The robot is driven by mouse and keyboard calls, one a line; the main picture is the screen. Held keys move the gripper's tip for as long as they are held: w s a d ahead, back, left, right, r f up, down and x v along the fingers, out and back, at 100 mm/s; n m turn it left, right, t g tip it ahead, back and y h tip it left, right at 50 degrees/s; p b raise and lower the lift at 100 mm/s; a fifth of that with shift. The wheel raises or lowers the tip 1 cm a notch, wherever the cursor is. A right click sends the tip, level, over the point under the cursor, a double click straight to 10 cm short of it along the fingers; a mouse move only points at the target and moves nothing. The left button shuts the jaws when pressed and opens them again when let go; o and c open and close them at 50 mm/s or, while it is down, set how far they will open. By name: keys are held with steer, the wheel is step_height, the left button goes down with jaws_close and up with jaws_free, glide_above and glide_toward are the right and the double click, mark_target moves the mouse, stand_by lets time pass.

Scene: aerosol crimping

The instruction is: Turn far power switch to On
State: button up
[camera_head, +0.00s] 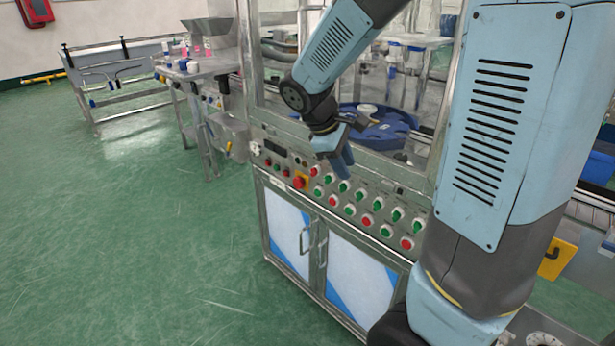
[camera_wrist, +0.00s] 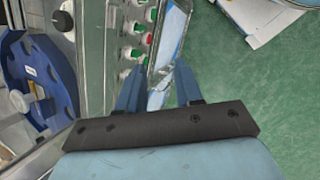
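The control panel (camera_head: 345,200) on the front of the machine carries green switches and red and green buttons in rows. A larger red-and-yellow rotary switch (camera_head: 299,181) sits toward its left end; I cannot read any labels or On/Off positions. I cannot tell which one is the far power switch. My gripper (camera_head: 341,168) hangs in front of the panel's upper row, fingers down. In the wrist view my gripper (camera_wrist: 158,86) is open, with nothing between its fingers. Part of the panel (camera_wrist: 128,50) with green and red controls shows beyond and left of the fingers.
A blue round turntable (camera_head: 380,127) stands behind the machine's metal frame (camera_head: 250,60). Cabinet doors (camera_head: 350,275) with handles are below the panel. A side table (camera_head: 205,68) stands at the left. The green floor (camera_head: 130,240) in front is clear.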

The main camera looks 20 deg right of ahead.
steer(key=w+a+f+n+h, duration=0.4)
steer(key=w+f+n+h, duration=0.2)
steer(key=w+f+n, duration=0.3)
steer(key=n+t+h, duration=0.4)
steer(key=n+t, duration=0.5)
steer(key=n, duration=0.2)
glide_toward(313, 172)
steer(key=x, duration=0.8)
steer(key=shift+w+a+f, duration=0.15)
steer(key=shift+f, duration=0.1)
jaws_close()
